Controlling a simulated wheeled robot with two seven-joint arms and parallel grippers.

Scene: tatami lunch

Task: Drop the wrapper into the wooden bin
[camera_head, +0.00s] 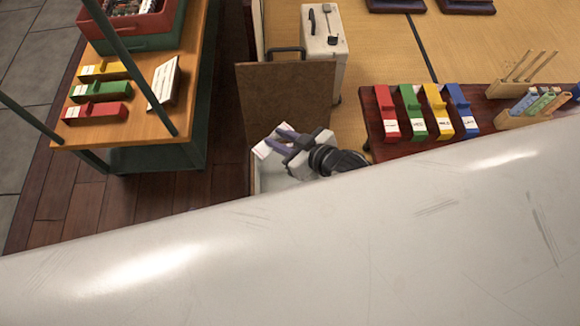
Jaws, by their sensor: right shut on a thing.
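My right gripper (279,142) is in the middle of the view, with its dark fingers shut on the wrapper (264,149), a small white piece with a dark reddish mark at its edge. Gripper and wrapper are over a box-like opening with pale inner walls and a thin wooden edge, which looks like the wooden bin (254,178). A brown upright panel (290,98) stands just behind it. Most of the bin is hidden by my gripper and by a large white surface in front. My left gripper is not in view.
A wooden shelf (135,124) on the left bears red, green and yellow blocks. A pale case (325,38) stands behind the panel. A low dark red table (373,112) on the right bears coloured blocks and holders. The white surface covers the lower view.

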